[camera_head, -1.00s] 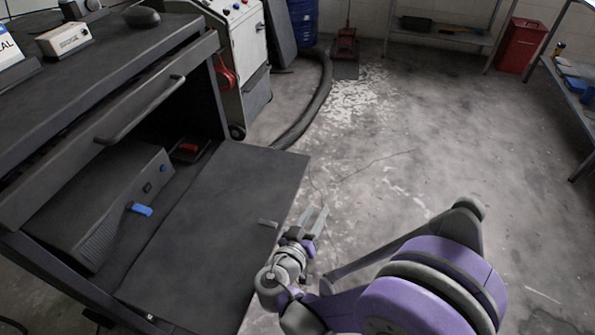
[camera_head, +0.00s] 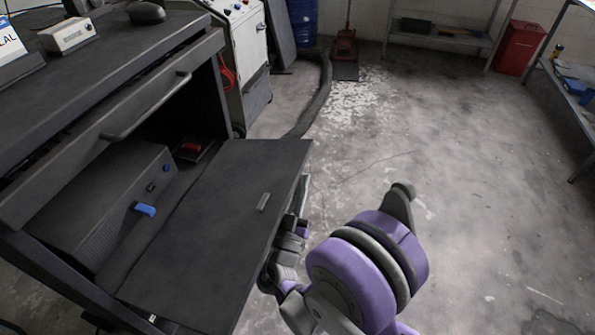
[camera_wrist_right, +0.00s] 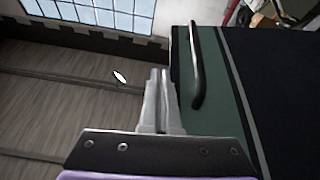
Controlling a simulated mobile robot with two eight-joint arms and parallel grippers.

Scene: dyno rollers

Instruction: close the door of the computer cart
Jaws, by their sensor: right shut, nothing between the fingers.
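The computer cart's door (camera_head: 215,215) is a dark flat panel folded down at the front of the cart (camera_head: 30,255). It is open, and a small grey latch (camera_head: 263,201) shows on its inner face. My right gripper (camera_head: 302,197) is at the door's outer edge, partly hidden behind and below it. In the right wrist view its two fingers (camera_wrist_right: 157,75) are together with nothing between them. Beside them is a green and dark panel (camera_wrist_right: 228,95) with a black bar handle (camera_wrist_right: 197,68), apparently the door's outer face. Contact cannot be told. My left gripper is out of view.
Inside the cart sits a dark computer case (camera_head: 110,190) with a blue plug (camera_head: 145,210). A drawer (camera_head: 110,130) is above it. A grey machine cabinet (camera_head: 240,60) and a dark hose (camera_head: 318,100) stand behind. The floor to the right (camera_head: 460,180) is clear.

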